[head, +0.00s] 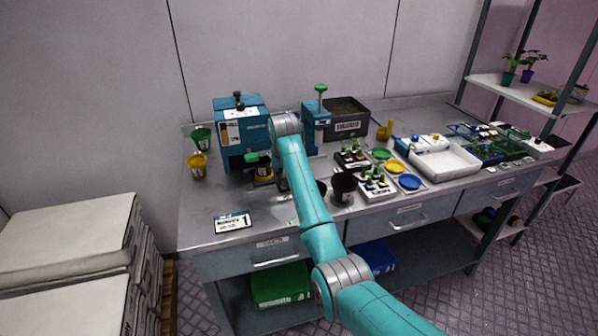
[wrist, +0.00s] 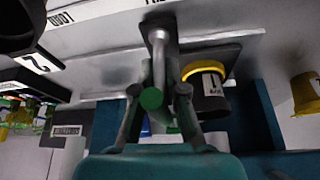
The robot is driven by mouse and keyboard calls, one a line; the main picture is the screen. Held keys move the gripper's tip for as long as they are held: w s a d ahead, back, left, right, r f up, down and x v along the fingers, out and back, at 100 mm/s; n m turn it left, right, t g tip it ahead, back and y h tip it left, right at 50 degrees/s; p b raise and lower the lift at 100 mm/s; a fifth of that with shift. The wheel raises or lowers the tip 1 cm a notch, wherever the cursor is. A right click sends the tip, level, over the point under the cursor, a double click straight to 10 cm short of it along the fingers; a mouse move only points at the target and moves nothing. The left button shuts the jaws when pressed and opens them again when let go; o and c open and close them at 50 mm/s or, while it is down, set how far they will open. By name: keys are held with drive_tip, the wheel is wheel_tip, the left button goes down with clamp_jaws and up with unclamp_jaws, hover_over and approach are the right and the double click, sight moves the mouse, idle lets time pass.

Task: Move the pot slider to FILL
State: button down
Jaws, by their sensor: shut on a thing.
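The blue machine (head: 238,112) stands at the left of the bench. My gripper (head: 262,160) is low at its front, small and partly hidden by my arm. In the wrist view my gripper (wrist: 157,92) has its fingers on both sides of a grey metal handle (wrist: 159,45) with a green end, and is shut on it. The handle joins the dark plate of the pot slider (wrist: 228,52). A black pot with a yellow rim (wrist: 208,88) is at this plate, beside my fingers; it also shows in the head view (head: 264,179). No FILL mark is readable.
Green (head: 201,138) and yellow (head: 197,166) pots stand left of the machine. A second blue device (head: 316,120) and a black bin (head: 346,117) are to its right. Black pots (head: 343,188) and plant trays stand right of my arm. A number 1 card (head: 232,222) lies front left.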

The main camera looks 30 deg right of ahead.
drive_tip(key=shift+w+a, duration=0.1)
drive_tip(key=shift+a, duration=0.2)
drive_tip(key=c, duration=1.2)
unclamp_jaws()
drive_tip(key=shift+a, duration=0.1)
drive_tip(key=v, duration=1.2)
